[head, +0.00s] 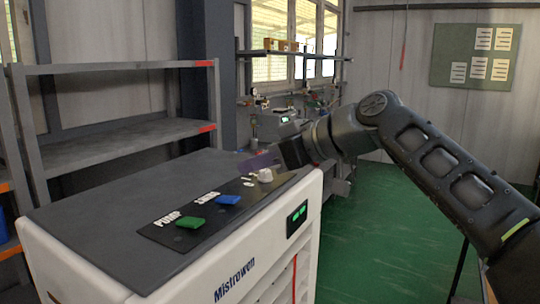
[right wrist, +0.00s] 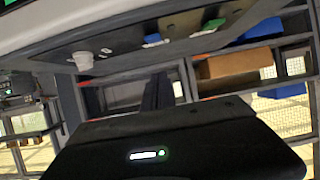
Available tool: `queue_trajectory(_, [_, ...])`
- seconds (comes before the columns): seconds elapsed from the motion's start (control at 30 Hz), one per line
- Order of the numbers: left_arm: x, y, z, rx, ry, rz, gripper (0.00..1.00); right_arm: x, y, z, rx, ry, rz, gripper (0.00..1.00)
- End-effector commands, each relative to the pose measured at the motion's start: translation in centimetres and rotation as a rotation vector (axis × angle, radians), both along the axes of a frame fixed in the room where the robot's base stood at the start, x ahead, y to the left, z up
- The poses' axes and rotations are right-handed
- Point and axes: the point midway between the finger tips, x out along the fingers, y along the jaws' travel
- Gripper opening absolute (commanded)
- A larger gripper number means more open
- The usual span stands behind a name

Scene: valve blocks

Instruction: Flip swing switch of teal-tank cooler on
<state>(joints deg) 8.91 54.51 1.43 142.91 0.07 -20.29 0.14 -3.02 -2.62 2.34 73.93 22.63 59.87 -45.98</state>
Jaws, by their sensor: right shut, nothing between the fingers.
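The white cooler marked Mistrowen (head: 262,267) stands in front of me with a dark control strip (head: 180,238) on its top. The strip has a green rocker switch (head: 190,222) by the PUMP label, a blue rocker switch (head: 228,199) by a label that looks like SWING, and a pale knob (head: 265,175). In the right wrist view the blue switch (right wrist: 152,40), green switch (right wrist: 213,25) and knob (right wrist: 83,60) show upside down. My right gripper (head: 262,163) is shut and empty, beyond the knob end of the strip. No teal tank shows. My left gripper is out of view.
A lit green display (head: 297,214) is on the cooler's front. A grey metal rack (head: 125,140) stands behind left. A workbench with fittings lies beyond the gripper. Green floor (head: 375,235) is clear to the right. Above the strip there is free room.

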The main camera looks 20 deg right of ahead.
Motion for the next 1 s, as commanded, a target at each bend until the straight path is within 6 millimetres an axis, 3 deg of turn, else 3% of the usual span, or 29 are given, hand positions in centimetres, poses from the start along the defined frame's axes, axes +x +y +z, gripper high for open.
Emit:
queue_trajectory(0.17, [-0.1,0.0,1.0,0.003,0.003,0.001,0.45,2.6,2.3,-1.4,-0.001,0.003,0.003,0.0])
queue_trajectory(0.4, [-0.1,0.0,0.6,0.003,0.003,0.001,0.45,2.1,1.8,-4.8,0.0,0.001,0.0,0.0])
queue_trajectory(0.87, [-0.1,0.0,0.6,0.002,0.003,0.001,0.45,2.0,1.7,-5.5,0.0,-0.002,0.0,0.0])
queue_trajectory(1.0, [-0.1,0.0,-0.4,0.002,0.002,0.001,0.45,2.0,1.7,-6.0,0.006,-0.009,0.0,0.0])
